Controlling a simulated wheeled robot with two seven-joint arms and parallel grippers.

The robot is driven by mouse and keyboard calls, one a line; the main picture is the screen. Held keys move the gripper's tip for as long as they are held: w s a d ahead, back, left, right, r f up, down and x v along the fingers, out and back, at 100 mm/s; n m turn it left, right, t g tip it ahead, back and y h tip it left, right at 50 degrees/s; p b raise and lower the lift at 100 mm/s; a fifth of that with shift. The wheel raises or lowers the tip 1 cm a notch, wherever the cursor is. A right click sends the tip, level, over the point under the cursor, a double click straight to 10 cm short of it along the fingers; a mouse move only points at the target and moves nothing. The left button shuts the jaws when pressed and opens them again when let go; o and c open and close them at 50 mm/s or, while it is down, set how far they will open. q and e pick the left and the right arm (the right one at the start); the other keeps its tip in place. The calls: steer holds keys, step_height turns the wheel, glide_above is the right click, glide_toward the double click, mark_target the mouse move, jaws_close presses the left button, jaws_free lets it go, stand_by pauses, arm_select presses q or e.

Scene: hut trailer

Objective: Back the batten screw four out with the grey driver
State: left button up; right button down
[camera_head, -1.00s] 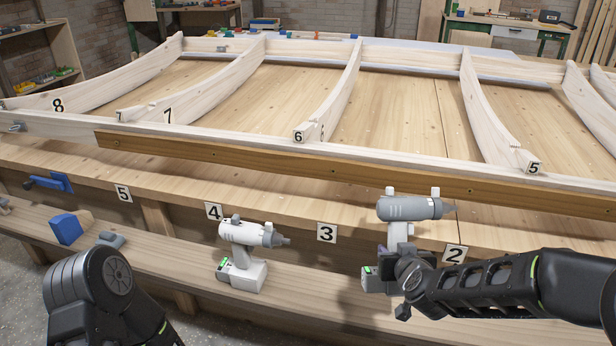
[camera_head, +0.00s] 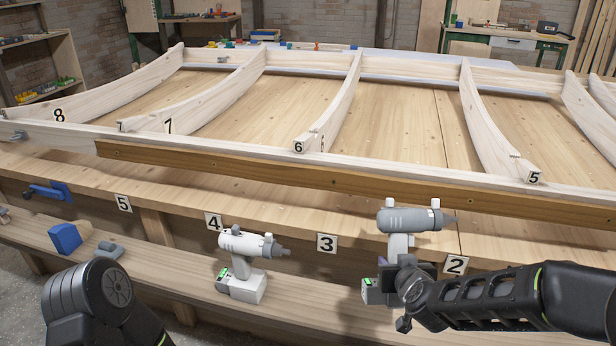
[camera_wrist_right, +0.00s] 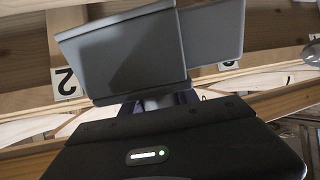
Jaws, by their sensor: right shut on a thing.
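My right gripper (camera_head: 402,276) is shut on the handle of the grey driver (camera_head: 408,219). The driver is upright, its bit pointing right, in front of the bench edge near label 2 (camera_head: 455,265). Its grey body fills the upper middle of the right wrist view (camera_wrist_right: 125,58). The brown batten (camera_head: 270,172) runs along the front of the white frame, with small dark screw heads along it. The bit is apart from these. I cannot tell which screw is number four; label 4 (camera_head: 214,222) is on the bench edge left of label 3 (camera_head: 327,243). My left gripper is out of view.
A white driver (camera_head: 245,265) stands on the lower shelf left of my right gripper. A blue clamp (camera_head: 50,192) and a blue block (camera_head: 65,238) are at the left. Curved ribs rise behind the batten. The space before the batten's middle is clear.

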steer(key=shift+r, duration=0.15)
stand_by(0.3)
steer(key=s, duration=0.3)
steer(key=shift+a, duration=0.1)
steer(key=s+r, duration=0.1)
steer(key=r, duration=0.1)
steer(key=s+r, duration=0.1)
steer(key=r, duration=0.1)
steer(key=s+r, duration=0.1)
steer(key=shift+r, duration=0.4)
step_height(320, 180, up, 14)
steer(key=w+p, duration=0.2)
steer(key=p, duration=1.5)
steer(key=shift+p, duration=0.4)
steer(key=shift+f, duration=0.1)
steer(key=s+a+f, duration=0.2)
steer(key=a, duration=0.4)
steer(key=s+a+f, duration=0.2)
steer(key=a+f, duration=0.1)
steer(key=a, duration=0.3)
steer(key=shift+a, duration=0.35)
